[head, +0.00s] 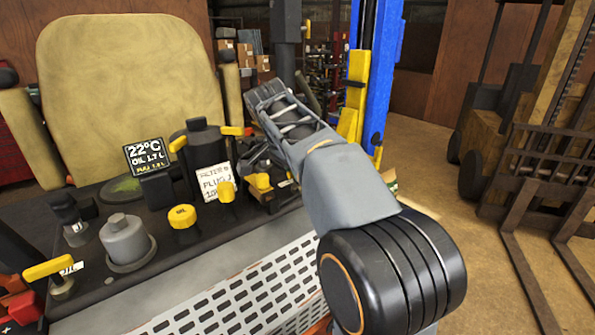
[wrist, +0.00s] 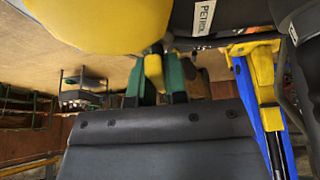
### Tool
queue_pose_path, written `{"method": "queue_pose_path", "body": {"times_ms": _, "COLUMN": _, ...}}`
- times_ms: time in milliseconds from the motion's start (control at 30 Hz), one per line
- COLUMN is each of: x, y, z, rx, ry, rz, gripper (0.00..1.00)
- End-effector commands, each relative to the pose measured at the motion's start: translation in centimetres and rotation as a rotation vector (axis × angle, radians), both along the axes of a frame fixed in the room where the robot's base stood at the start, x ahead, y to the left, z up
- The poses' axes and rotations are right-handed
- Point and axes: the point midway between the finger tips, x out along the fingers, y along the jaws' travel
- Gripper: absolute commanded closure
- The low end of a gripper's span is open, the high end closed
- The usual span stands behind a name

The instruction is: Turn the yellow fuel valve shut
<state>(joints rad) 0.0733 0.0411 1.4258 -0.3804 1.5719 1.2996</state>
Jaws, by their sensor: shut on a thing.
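My gripper (wrist: 154,84) has its two green-tipped fingers on either side of a yellow handle, the fuel valve (wrist: 153,66), and is shut on it. A dark body with a PETROL label (wrist: 203,17) is close beside the handle in the wrist view. In the head view my arm reaches in from the lower right, and its far end is over the right part of the dark deck. How far the valve is turned cannot be told.
A tan seat (head: 135,85) stands behind the deck. A display (head: 147,155), a yellow cap (head: 183,216), a grey canister (head: 126,240) and another yellow handle (head: 48,268) are to the left. A blue post (head: 381,75) and a forklift (head: 530,120) are to the right.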

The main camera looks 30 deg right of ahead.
Motion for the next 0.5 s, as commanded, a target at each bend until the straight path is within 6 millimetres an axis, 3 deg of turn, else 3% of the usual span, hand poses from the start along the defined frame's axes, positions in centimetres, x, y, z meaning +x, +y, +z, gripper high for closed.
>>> {"method": "queue_pose_path", "body": {"times_ms": 33, "x": -0.03, "y": 0.01, "z": 0.03, "rx": 0.001, "ry": -0.001, "rz": -0.003, "gripper": 1.0}}
{"method": "queue_pose_path", "body": {"times_ms": 67, "x": -0.03, "y": 0.01, "z": 0.03, "rx": 0.001, "ry": -0.001, "rz": -0.003, "gripper": 0.84}}
{"method": "queue_pose_path", "body": {"times_ms": 300, "x": -0.02, "y": 0.0, "z": 0.01, "rx": 0.001, "ry": 0.0, "rz": -0.001, "gripper": 0.61}}
{"method": "queue_pose_path", "body": {"times_ms": 500, "x": -0.01, "y": 0.01, "z": 0.01, "rx": 0.001, "ry": 0.0, "rz": 0.0, "gripper": 0.61}}
